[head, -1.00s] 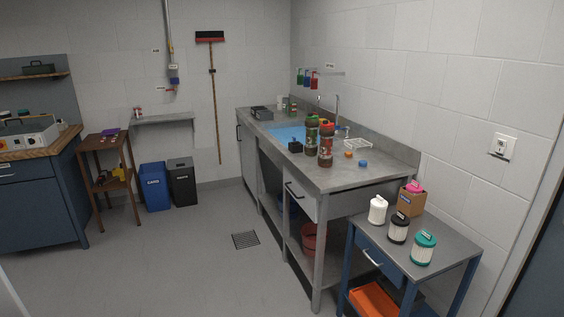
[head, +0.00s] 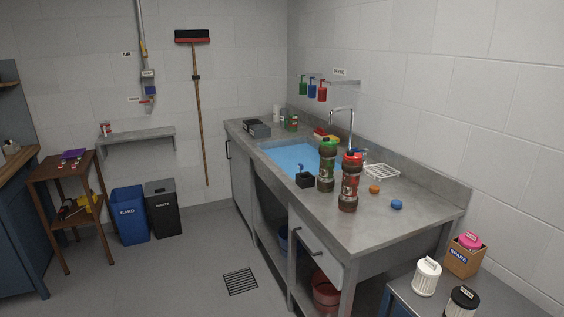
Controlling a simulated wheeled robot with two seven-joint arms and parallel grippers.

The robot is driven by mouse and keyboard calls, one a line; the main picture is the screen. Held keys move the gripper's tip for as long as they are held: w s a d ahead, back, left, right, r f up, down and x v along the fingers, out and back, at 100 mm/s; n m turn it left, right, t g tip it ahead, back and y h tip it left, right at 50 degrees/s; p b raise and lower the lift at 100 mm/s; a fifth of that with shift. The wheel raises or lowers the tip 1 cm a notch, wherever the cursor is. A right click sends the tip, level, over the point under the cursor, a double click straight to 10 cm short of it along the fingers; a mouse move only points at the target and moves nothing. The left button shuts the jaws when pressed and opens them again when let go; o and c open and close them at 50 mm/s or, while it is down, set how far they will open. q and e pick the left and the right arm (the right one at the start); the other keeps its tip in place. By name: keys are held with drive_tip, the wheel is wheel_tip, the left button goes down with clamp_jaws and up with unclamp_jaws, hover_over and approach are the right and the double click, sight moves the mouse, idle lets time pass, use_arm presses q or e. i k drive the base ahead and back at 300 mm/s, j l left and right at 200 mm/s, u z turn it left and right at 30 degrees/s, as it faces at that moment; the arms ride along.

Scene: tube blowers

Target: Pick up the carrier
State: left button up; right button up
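A white canister (head: 426,277) and a black-topped canister (head: 461,302) stand on the low side table at the lower right, the black one cut off by the frame's edge. Neither of my grippers shows in the head view.
A blue sink basin (head: 290,158), small black block (head: 305,180), orange ball (head: 374,189), blue ball (head: 397,204) and white rack (head: 381,171) are around the cylinders. A cardboard box (head: 465,257) stands on the side table.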

sight(325, 182)
drive_tip(key=i+j+z, duration=0.25)
drive_tip(key=i+j, duration=0.15)
drive_tip(key=j, duration=0.2)
drive_tip(key=i+j+z, duration=0.25)
drive_tip(key=i+j, duration=0.15)
drive_tip(key=j, duration=0.25)
drive_tip(key=i+j+z, duration=0.15)
drive_tip(key=j, duration=0.2)
drive_tip(key=i+j+z, duration=0.1)
drive_tip(key=j, duration=0.25)
drive_tip(key=i+j, duration=0.1)
drive_tip(key=i, duration=0.55)
drive_tip(key=i+j+u, duration=0.1)
drive_tip(key=i, duration=0.55)
